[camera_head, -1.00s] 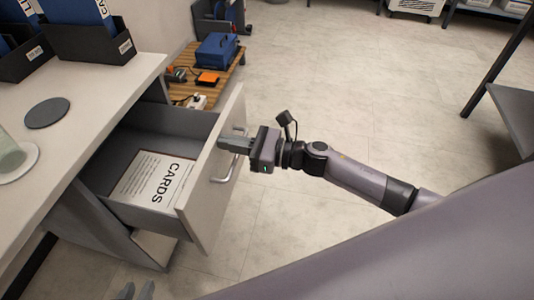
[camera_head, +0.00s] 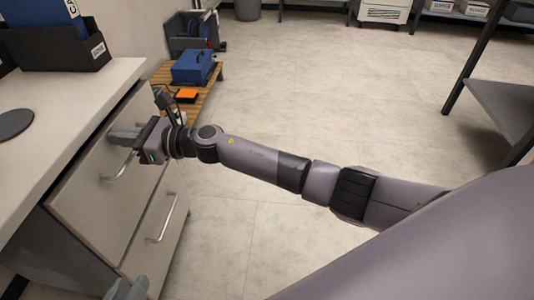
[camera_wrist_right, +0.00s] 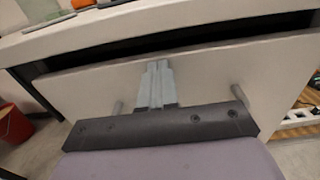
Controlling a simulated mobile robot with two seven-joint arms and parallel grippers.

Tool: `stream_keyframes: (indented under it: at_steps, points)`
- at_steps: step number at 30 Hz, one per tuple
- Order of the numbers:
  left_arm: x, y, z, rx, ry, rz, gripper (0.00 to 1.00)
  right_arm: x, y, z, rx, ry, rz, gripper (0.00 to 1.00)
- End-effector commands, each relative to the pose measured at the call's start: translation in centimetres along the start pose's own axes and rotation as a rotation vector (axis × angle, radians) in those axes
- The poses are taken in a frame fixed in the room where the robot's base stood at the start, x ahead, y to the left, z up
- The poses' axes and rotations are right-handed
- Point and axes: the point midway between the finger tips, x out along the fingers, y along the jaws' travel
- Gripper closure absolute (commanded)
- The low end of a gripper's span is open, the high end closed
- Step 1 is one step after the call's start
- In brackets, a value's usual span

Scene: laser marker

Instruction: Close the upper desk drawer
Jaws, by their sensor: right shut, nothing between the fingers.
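The upper drawer's pale front (camera_head: 80,200) is under the desktop in the head view, close to the desk body. Its inside is hidden. A dark gap shows between the desktop and the top of the drawer front (camera_wrist_right: 215,75) in the right wrist view; I cannot tell whether the drawer is fully shut. Its metal handle (camera_head: 120,170) is just below my right gripper (camera_head: 122,134). That gripper is shut and empty, its fingertips (camera_wrist_right: 158,66) at the upper part of the front. My left gripper (camera_head: 126,288) is partly in view at the bottom edge.
A lower drawer with a handle (camera_head: 163,222) is below. The desktop (camera_head: 50,100) holds a dark round pad (camera_head: 14,123) and a black file holder (camera_head: 65,52). A wooden shelf (camera_head: 203,98) with a blue case (camera_head: 193,66) stands behind.

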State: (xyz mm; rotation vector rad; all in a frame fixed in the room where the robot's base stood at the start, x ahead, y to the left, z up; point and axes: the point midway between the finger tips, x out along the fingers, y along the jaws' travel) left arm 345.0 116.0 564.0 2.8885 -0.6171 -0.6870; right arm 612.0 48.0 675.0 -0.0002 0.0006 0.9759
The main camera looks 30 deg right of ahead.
Motion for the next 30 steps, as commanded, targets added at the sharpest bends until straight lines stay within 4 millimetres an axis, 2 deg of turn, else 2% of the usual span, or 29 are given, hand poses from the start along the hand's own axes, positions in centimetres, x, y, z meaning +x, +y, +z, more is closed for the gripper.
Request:
stream_keyframes:
  at_steps: [14, 30]
  points:
    - [0.24, 0.26, 0.08, -0.018, 0.004, 0.015, 0.67, 0.84, 0.02, 0.29, -0.002, -0.004, -0.003, 1.0]
    - [0.34, 0.25, 0.29, -0.022, 0.005, 0.018, 0.67, 0.27, -0.57, 0.38, -0.005, -0.007, -0.003, 1.0]
